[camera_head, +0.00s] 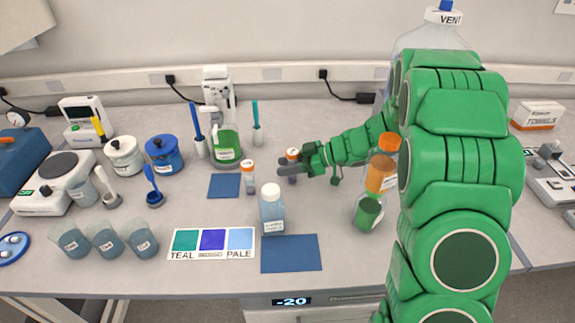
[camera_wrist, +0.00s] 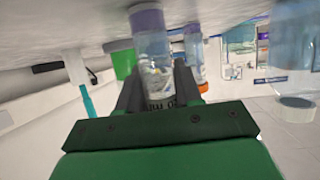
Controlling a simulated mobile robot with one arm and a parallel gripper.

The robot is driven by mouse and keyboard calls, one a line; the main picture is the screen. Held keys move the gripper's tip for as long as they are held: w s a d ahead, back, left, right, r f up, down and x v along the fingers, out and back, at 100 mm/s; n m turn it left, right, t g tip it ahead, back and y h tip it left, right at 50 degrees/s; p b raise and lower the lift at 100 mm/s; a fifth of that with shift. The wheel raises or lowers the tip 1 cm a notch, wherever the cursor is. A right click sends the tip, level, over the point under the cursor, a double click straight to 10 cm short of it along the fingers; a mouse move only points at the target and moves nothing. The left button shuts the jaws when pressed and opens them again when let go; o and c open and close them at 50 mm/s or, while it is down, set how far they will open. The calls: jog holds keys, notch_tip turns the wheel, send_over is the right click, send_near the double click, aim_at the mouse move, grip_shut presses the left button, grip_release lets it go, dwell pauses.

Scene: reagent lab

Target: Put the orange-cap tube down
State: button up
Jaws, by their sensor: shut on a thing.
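My gripper (camera_head: 288,169) is shut on an orange-cap tube (camera_head: 292,180), which is upright. In the wrist view, where the scene is upside down, the tube (camera_wrist: 154,60) sits between the fingers (camera_wrist: 157,88), and its cap is hidden by my gripper. I cannot tell whether its base touches the bench. A second orange-cap tube (camera_head: 250,181) stands to the left, beside the small blue mat (camera_head: 224,186). A tube with an orange cap (camera_wrist: 196,60) also shows behind the held one in the wrist view.
A clear bottle with a white cap (camera_head: 272,211) stands in front, behind a larger blue mat (camera_head: 290,254). A colour card (camera_head: 212,243) lies left of that mat.

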jog(key=shift+f, duration=0.1)
jog(key=o, duration=1)
jog(key=v, duration=1.2)
